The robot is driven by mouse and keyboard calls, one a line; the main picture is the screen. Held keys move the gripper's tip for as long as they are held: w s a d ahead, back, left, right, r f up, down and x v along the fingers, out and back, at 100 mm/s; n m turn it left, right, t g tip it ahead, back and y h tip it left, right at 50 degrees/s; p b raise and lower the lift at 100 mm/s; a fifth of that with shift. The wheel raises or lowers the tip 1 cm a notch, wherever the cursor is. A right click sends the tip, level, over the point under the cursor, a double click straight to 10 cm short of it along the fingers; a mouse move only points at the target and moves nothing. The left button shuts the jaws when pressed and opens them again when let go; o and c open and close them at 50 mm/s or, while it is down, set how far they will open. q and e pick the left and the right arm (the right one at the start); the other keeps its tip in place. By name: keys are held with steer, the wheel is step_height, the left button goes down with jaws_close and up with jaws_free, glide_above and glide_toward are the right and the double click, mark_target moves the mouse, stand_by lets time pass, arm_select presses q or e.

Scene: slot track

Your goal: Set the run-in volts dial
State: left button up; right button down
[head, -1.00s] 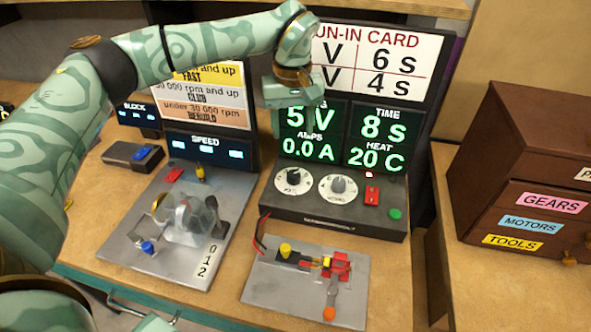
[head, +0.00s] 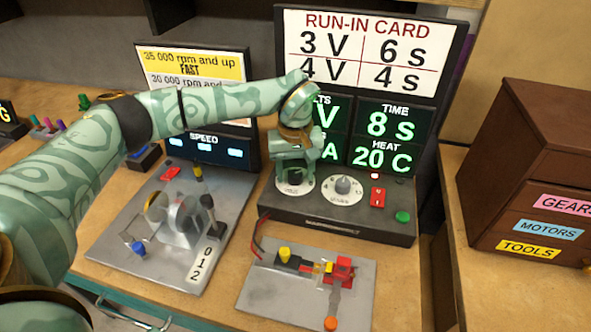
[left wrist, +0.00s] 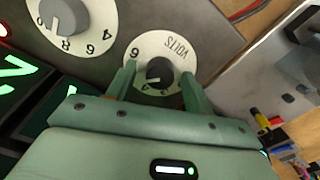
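The volts dial (head: 296,186) is a black knob on a white scale on the dark control box. In the left wrist view the volts dial (left wrist: 160,70) sits between the fingers of my left gripper (left wrist: 159,85), with a visible gap on each side. My left gripper (head: 294,168) is open, low over the dial. The displays (head: 383,125) show 8 s and 20 C; my arm hides the volts digit. The run-in card (head: 368,50) reads 3 V, 6 s and 4 V, 4 s. My right gripper is out of view.
The grey time dial (head: 342,186) is just right of the volts dial, with a red switch (head: 378,197) and green button (head: 403,217) beyond. A plate with a red clamp (head: 342,270) lies in front. A test rig (head: 180,220) stands left, a brown cabinet (head: 530,170) right.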

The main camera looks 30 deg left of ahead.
arm_select(q)
steer(key=c, duration=0.8)
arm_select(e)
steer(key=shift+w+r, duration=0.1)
arm_select(q)
steer(key=shift+r+n+p, duration=0.2)
steer(key=shift+n+p, duration=0.5)
steer(key=shift+p, duration=0.2)
steer(key=n+p, duration=0.4)
steer(key=shift+r, duration=0.1)
steer(key=n+p, duration=0.4)
steer(key=n, duration=0.2)
steer(key=shift+n, duration=0.3)
steer(key=n+p, duration=0.2)
steer(key=n, duration=0.1)
steer(key=shift+f+n+p, duration=0.2)
steer(key=shift+n+p, duration=0.4)
steer(key=shift+n, duration=0.7)
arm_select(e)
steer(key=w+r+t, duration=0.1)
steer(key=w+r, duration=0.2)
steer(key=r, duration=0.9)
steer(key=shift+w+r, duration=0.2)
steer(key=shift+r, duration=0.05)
arm_select(q)
steer(key=shift+w, duration=0.1)
